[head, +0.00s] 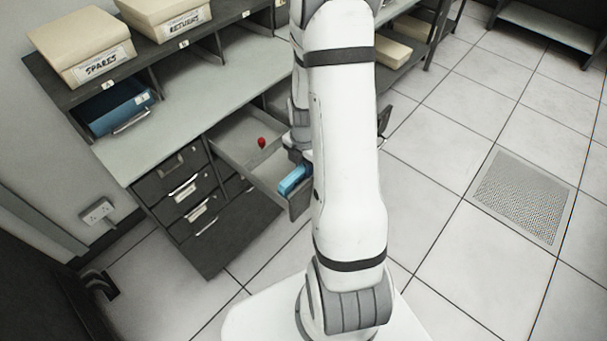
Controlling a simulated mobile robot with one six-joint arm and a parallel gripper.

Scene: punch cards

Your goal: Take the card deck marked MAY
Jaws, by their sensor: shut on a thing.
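A blue block-like card deck (294,179) shows at the front left corner of the open drawer (236,154). No marking can be read on it. My gripper (299,163) is mostly hidden behind my own arm. Its visible part is right at the blue deck, and it is shut on the deck. The fingertips and the right end of the deck are hidden. I cannot tell whether the deck touches the drawer floor.
A small red object (262,142) is in the drawer. The grey counter (196,92) stands over shut drawers (183,187). A SPARES box (82,45), a RETURNS box (165,16) and a blue bin (117,106) are at upper left. Tiled floor (450,150) is clear at right.

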